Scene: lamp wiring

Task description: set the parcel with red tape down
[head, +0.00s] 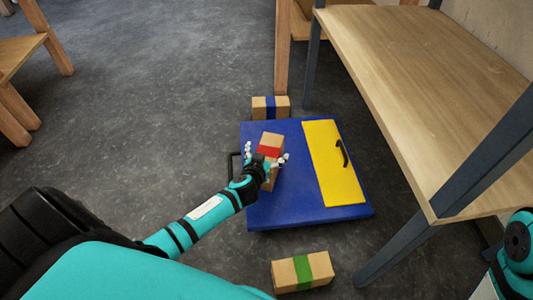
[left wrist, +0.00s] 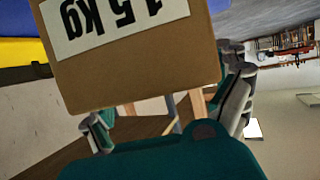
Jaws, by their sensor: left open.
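The parcel with red tape (head: 270,141) is a brown box with a red band. It stands on end on the blue platform (head: 262,212), on its left part. My left gripper (head: 266,156) is open, with one finger on each side of the parcel. In the left wrist view the parcel (left wrist: 140,70) is close in front, with a white "1.5 kg" label upside down, and the fingers stand apart at its lower corners. Its underside is hidden, so I cannot tell whether it rests fully on the platform. My right gripper is out of view.
A yellow panel (head: 325,175) with a black handle lies on the platform's right part. A blue-taped parcel (head: 258,107) is on the floor behind, a green-taped one (head: 284,276) in front. A wooden table (head: 430,90) stands at right.

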